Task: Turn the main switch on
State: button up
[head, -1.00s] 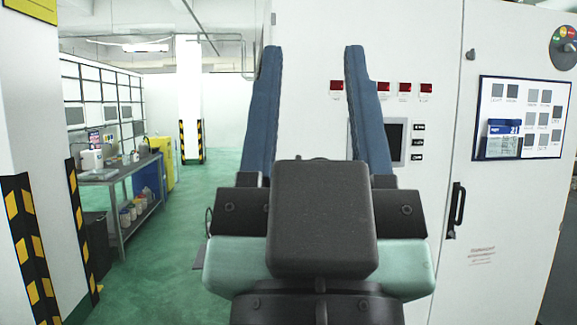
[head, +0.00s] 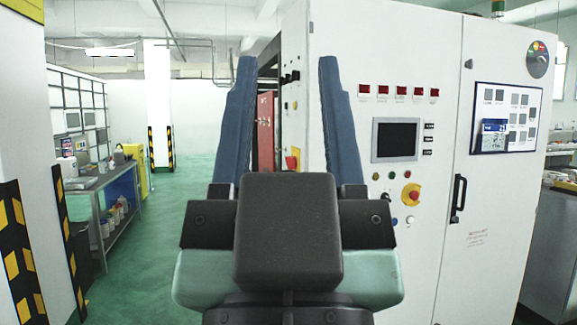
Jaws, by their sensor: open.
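My gripper (head: 288,62) is open and empty, its two blue fingers pointing up and forward in front of the cabinet's left edge. A large white control cabinet (head: 445,80) stands ahead and to the right. On its front a red knob on a yellow plate (head: 411,195) sits below a dark screen. On the cabinet's narrow left side a red and yellow switch (head: 292,160) shows between my fingers, apart from them. Neither is labelled legibly, so I cannot tell which is the main switch or its position. Small black knobs (head: 291,77) sit higher on that side.
The cabinet door has a black handle (head: 458,198) and a blue-framed board (head: 506,118). A workbench (head: 110,180) with bottles stands at the left, beside a striped pillar (head: 20,250). The green floor (head: 180,215) between bench and cabinet is clear.

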aim_at(291, 162)
jog(key=i+l, duration=0.1)
jog(key=i, duration=0.25)
jog(key=i+l, duration=0.1)
jog(key=i, duration=0.25)
jog(key=i+j, duration=0.25)
jog(key=i, duration=0.25)
jog(key=i+j+z, duration=0.1)
jog(key=i+j, duration=0.2)
jog(key=i, duration=0.15)
jog(key=i+j+z, duration=0.1)
jog(key=i+j, duration=0.2)
jog(key=i, duration=0.15)
jog(key=i+j, duration=0.15)
jog(key=j, duration=0.2)
jog(key=i+j, duration=0.15)
jog(key=j, duration=0.25)
jog(key=i+j, duration=0.15)
jog(key=j, duration=0.2)
jog(key=i+j, duration=0.1)
jog(key=j, duration=0.3)
